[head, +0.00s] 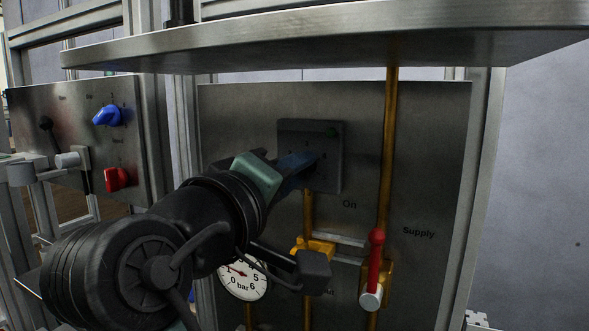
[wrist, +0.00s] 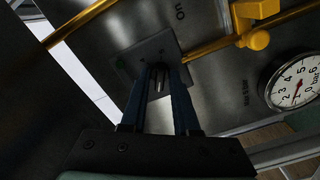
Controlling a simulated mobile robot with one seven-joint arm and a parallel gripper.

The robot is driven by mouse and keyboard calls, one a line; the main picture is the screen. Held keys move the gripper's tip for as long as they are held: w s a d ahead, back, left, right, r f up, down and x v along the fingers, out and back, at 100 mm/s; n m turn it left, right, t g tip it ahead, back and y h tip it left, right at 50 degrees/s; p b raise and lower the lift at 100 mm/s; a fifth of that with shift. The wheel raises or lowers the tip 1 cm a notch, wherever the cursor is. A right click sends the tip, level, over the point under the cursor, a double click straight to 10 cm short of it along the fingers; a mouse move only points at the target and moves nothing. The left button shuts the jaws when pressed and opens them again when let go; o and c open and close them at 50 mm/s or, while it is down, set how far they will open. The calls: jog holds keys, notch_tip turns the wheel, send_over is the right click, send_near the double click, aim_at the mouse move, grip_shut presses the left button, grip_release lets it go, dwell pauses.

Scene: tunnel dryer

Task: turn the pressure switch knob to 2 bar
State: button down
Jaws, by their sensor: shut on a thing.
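The pressure switch is a dark square plate (head: 333,172) on the upper part of the steel panel; in the wrist view its plate (wrist: 137,62) is seen at an angle. Its small knob (wrist: 158,83) sits between the fingertips in the wrist view. My gripper (head: 308,163) reaches the plate from the lower left and is shut on the knob; its two blue fingers (wrist: 160,82) straddle it. In the head view the fingers hide the knob. The scale marks are too small and dark to read, so the knob's setting cannot be told.
A round bar gauge (head: 244,281) is below my arm, also at right in the wrist view (wrist: 295,82). A red-handled valve (head: 375,262) and a yellow valve (head: 314,249) sit below the switch. A metal shelf (head: 330,35) overhangs above. Blue (head: 108,116) and red (head: 117,179) knobs are left.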

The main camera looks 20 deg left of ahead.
jog(key=shift+f, duration=0.1)
dwell(0.3)
jog(key=c, duration=0.9)
grip_release()
jog(key=s+b, duration=0.2)
jog(key=s, duration=0.4)
jog(key=s+b, duration=0.3)
jog(key=s, duration=0.4)
jog(key=shift+a, duration=0.2)
